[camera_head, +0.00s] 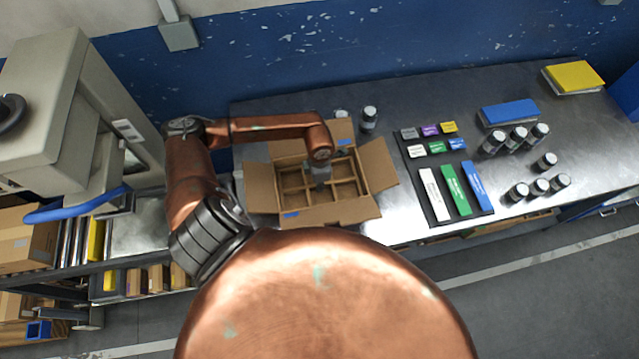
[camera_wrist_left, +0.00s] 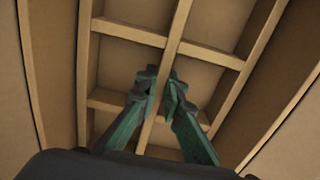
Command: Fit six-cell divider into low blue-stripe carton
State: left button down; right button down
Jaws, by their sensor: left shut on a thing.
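The low open carton (camera_head: 380,165) stands on the metal table with its flaps folded out and small blue marks on them. The brown six-cell divider (camera_wrist_left: 178,30) lies within the carton's walls, and its grid looks roughly square to them. My left gripper (camera_head: 319,181) reaches down from above into the middle of the carton. In the left wrist view its green fingers (camera_wrist_left: 163,92) are shut on the divider's long middle strip. Whether the divider rests on the carton's floor cannot be told. My right gripper is not in view.
Right of the carton is a dark mat (camera_head: 436,205) with coloured boxes. Beyond it stand several dark bottles with white caps, a blue box (camera_head: 510,113) and a yellow one (camera_head: 573,77). One bottle (camera_head: 369,118) stands behind the carton. A grey machine (camera_head: 60,110) is at left.

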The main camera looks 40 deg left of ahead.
pick_arm(q)
jog(key=c, duration=2)
grip_release()
jog(key=shift+c, duration=0.2)
notch_tip(320, 180, up, 13)
jog(key=shift+f, duration=0.2)
